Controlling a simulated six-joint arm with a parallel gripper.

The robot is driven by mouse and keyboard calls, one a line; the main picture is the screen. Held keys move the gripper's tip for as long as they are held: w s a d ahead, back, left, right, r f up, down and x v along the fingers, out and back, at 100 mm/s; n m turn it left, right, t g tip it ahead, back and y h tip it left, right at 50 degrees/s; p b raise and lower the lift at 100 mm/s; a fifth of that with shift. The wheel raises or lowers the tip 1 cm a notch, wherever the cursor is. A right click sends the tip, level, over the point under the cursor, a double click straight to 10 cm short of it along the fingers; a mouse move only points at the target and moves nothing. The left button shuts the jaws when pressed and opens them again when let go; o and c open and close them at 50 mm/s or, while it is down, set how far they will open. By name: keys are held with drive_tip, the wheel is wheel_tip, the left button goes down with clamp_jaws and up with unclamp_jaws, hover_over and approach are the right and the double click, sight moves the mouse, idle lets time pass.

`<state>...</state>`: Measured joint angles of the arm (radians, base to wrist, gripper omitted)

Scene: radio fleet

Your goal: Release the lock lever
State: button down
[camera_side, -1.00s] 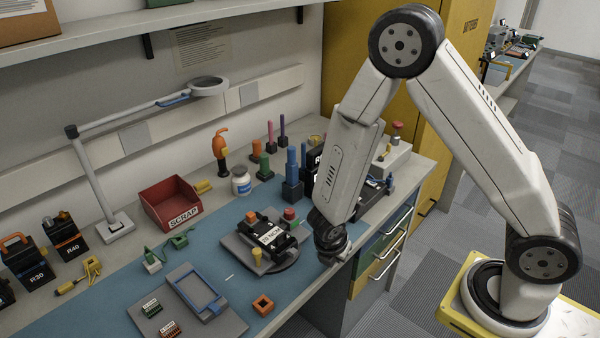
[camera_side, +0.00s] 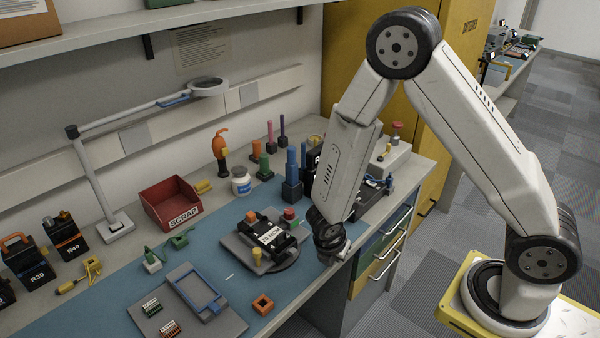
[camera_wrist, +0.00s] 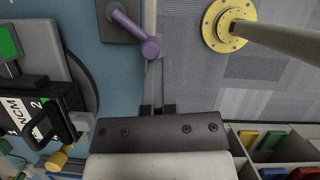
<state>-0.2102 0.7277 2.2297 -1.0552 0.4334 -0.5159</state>
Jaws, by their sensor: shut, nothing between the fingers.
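A purple round-ended lever (camera_wrist: 150,48) leans out from a dark grey block (camera_wrist: 117,24) at the edge of the blue mat in the wrist view. I take it for the lock lever; my arm hides it in the side view. My gripper (camera_wrist: 153,64) is shut and empty, its narrow fingertips at or very near the purple end; I cannot tell whether they touch. In the side view my wrist hangs low by the bench's front edge, and the fingers are hidden. A black radio (camera_side: 269,237) with a white label sits on the grey fixture left of it.
A yellow knob (camera_side: 257,256) and a red knob (camera_side: 289,214) stand by the radio. An orange square piece (camera_side: 263,304) lies in front. Blue posts (camera_side: 292,170) stand behind my wrist. In the wrist view, compartments with coloured pieces (camera_wrist: 272,140) are lower right.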

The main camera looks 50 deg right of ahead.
drive_tip(key=shift+w+d+r, duration=0.1)
drive_tip(key=shift+w+r, duration=0.05)
drive_tip(key=shift+w, duration=0.3)
drive_tip(key=shift+w+d+r, duration=0.1)
drive_tip(key=shift+w+r, duration=0.05)
drive_tip(key=shift+w, duration=0.25)
drive_tip(key=shift+a+r, duration=0.25)
drive_tip(key=shift+r, duration=0.4)
drive_tip(key=s+a+r, duration=0.2)
drive_tip(key=a+r, duration=0.1)
drive_tip(key=r, duration=0.4)
drive_tip(key=shift+s+a+r, duration=0.15)
drive_tip(key=shift+a+r, duration=0.05)
drive_tip(key=shift+a, duration=0.1)
drive_tip(key=s+d+r+m+t+y, duration=0.1)
drive_tip(key=d+r+m+y, duration=0.1)
drive_tip(key=m, duration=0.8)
drive_tip(key=s+d+r+m+t+y, duration=0.1)
drive_tip(key=r+m, duration=0.3)
drive_tip(key=m, duration=0.6)
drive_tip(key=shift+s+d+y, duration=0.55)
drive_tip(key=shift+s+y, duration=0.15)
drive_tip(key=shift+f, duration=0.1)
